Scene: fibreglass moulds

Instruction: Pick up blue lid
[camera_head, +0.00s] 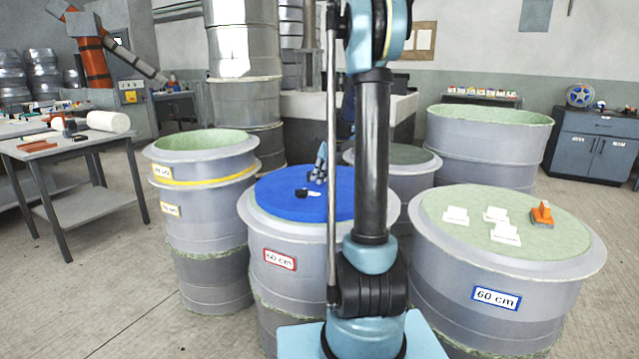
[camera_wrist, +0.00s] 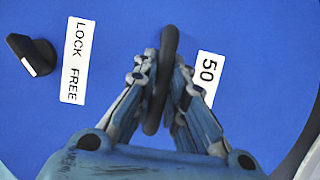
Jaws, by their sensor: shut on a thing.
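The blue lid (camera_head: 287,208) lies flat on the top of the mould with the red-edged label (camera_head: 280,260) in the head view; part of it is hidden behind my arm. In the wrist view the lid (camera_wrist: 115,25) fills most of the picture, with a dark knob (camera_wrist: 33,55), a "LOCK FREE" label (camera_wrist: 75,60) and a "50" label (camera_wrist: 207,78). My gripper (camera_head: 319,177) is at the lid's middle. In the wrist view my gripper (camera_wrist: 163,85) is shut on the lid's dark ring handle (camera_wrist: 168,45), which stands between the fingers.
A mould with a blue-edged "60 cm" label (camera_head: 495,297) stands at right, with white blocks (camera_head: 495,214) and an orange-handled tool (camera_head: 542,214) on top. A green-topped mould (camera_head: 203,139) stands at left. More moulds stand behind. The floor (camera_head: 110,290) at left is clear.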

